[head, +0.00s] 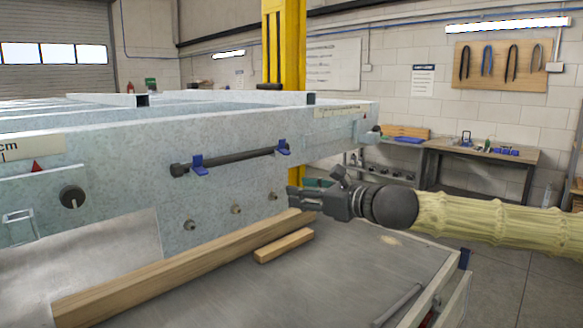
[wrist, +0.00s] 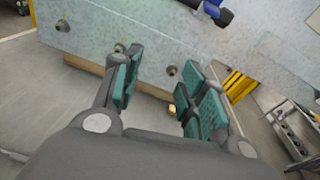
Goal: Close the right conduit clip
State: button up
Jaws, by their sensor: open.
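The right conduit clip (head: 284,148) is a small blue clip near the right end of the black conduit (head: 240,157) on the side of the galvanized frame (head: 130,150). The head view is too small to tell whether its latch is open. A blue clip (wrist: 212,9) also shows at the top edge of the wrist view, beside the conduit's black end, partly cut off. My gripper (head: 297,199) is below and slightly right of the right clip, apart from it. In the wrist view its teal-padded fingers (wrist: 160,92) are spread, with nothing between them.
A left blue clip (head: 198,163) holds the conduit's other end. Several bolts (head: 236,209) project from the frame below the conduit. A yellow post (head: 285,45) stands behind.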

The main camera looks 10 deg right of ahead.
jog(key=m+t, duration=0.2)
send_near(289, 154)
jog(key=v, duration=0.2)
jog(key=p+x, duration=0.1)
jog(key=x, duration=0.9)
jog(key=shift+w+a+p, duration=0.25)
jog(key=shift+w+p, duration=0.05)
jog(key=shift+w, duration=0.05)
grip_shut()
